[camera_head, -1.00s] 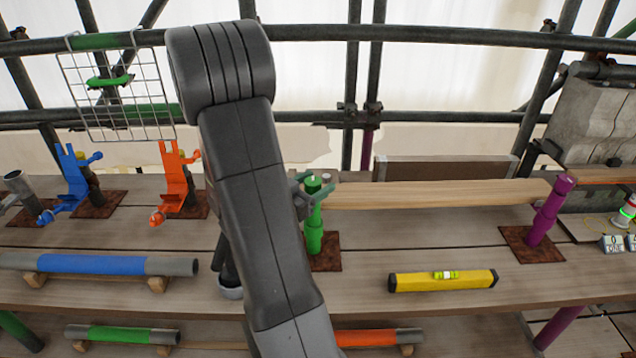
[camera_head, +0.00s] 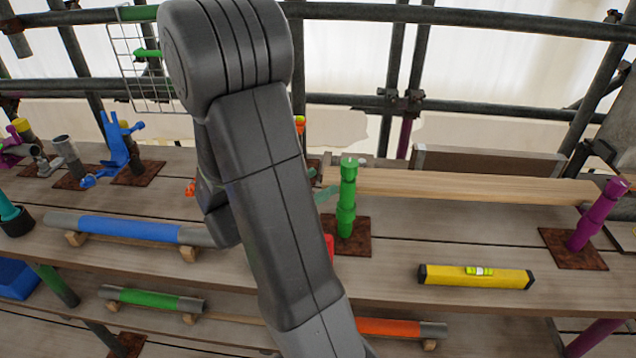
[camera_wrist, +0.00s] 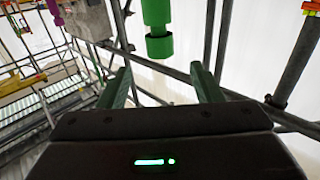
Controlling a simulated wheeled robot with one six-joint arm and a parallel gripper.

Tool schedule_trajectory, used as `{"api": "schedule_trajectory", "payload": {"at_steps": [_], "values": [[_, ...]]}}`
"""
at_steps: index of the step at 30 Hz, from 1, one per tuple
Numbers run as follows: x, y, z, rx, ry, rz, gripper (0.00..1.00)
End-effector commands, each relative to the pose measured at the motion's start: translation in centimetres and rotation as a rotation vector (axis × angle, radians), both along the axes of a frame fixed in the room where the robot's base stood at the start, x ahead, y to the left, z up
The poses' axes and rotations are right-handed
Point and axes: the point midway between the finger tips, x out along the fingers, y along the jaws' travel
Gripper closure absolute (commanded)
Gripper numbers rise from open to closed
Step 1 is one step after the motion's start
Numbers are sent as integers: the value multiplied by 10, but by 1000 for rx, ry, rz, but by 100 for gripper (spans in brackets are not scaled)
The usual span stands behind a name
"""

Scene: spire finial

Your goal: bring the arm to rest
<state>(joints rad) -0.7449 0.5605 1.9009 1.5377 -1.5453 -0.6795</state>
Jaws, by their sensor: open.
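My arm (camera_head: 262,160) reaches up through the middle of the head view and folds back at its top. My gripper (camera_wrist: 162,88) shows in the wrist view with its two green fingers wide apart and nothing between them. In the head view the gripper is mostly hidden behind my arm. A green post (camera_head: 346,200) stands upright on a rusty plate just right of the arm. In the wrist view a green post (camera_wrist: 158,25) shows upside down beyond the fingertips, apart from them.
A timber plank (camera_head: 460,187) runs between the green post and a purple post (camera_head: 597,215). A yellow level (camera_head: 475,276) lies on the deck. Left are a blue-banded tube (camera_head: 130,230), a blue clamp (camera_head: 118,145) and a wire basket (camera_head: 148,70). Scaffold rails (camera_head: 450,109) cross behind.

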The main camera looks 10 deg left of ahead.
Motion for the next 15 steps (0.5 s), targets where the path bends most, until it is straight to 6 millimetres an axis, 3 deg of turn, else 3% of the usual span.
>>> {"api": "schedule_trajectory", "payload": {"at_steps": [8,15], "values": [[5,-5,0,1,1,-2,41],[27,-29,1,1,1,-5,41]]}}
